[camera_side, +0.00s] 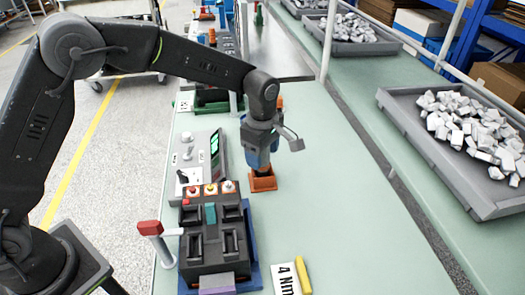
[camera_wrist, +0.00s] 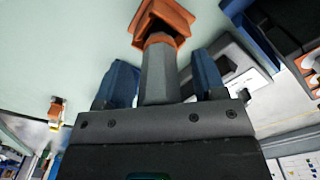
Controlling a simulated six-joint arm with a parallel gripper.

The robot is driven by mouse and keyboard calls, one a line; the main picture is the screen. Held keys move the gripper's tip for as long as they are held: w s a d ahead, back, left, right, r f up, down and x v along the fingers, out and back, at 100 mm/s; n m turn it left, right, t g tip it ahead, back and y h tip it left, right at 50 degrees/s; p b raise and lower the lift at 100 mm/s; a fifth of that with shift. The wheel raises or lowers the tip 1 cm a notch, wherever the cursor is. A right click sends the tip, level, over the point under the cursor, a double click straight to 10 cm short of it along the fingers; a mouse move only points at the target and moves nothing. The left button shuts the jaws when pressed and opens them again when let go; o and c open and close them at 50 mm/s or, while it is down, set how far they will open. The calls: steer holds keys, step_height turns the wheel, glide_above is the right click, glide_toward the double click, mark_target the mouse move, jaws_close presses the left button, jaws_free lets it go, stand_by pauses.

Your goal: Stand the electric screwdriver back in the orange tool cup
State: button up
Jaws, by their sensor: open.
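The orange tool cup (camera_side: 263,184) stands on the pale green bench, directly below my gripper (camera_side: 262,160). In the wrist view the cup (camera_wrist: 172,16) is at the top, tilted by the camera angle. The electric screwdriver (camera_wrist: 158,75), a grey cylinder with an orange ring, runs from the cup's mouth back between my blue fingers. Its lower end appears to be inside the cup; the tip is hidden. My gripper (camera_wrist: 162,78) is open, with one finger on each side of the screwdriver and visible gaps. In the side view my gripper mostly hides the screwdriver.
A grey console (camera_side: 203,158) with a green display stands left of the cup. In front is a black test fixture (camera_side: 212,250) with a red-knobbed lever (camera_side: 150,229). A "4 Nm" card (camera_side: 287,279) and yellow marker (camera_side: 303,276) lie nearby. The bench right of the cup is clear.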

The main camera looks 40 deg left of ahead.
step_height(320, 180, up, 14)
stand_by(0.7)
steer(key=s+a+r+m+t, duration=0.25)
steer(key=s+a+m, duration=0.2)
steer(key=s, duration=0.25)
steer(key=s+a+r+m+t, duration=0.1)
steer(key=s+a+r+m, duration=0.35)
steer(key=s, duration=0.25)
steer(key=s+a+f+m+t, duration=0.1)
steer(key=s+f+m, duration=0.1)
steer(key=s+m, duration=0.2)
steer(key=s+a+f+m+t, duration=0.1)
steer(key=s+a+f+m, duration=0.1)
steer(key=s+m, duration=0.3)
steer(key=s+f, duration=0.1)
steer(key=s, duration=0.3)
steer(key=shift+s+a+f, duration=0.15)
steer(key=shift+s+a, duration=0.1)
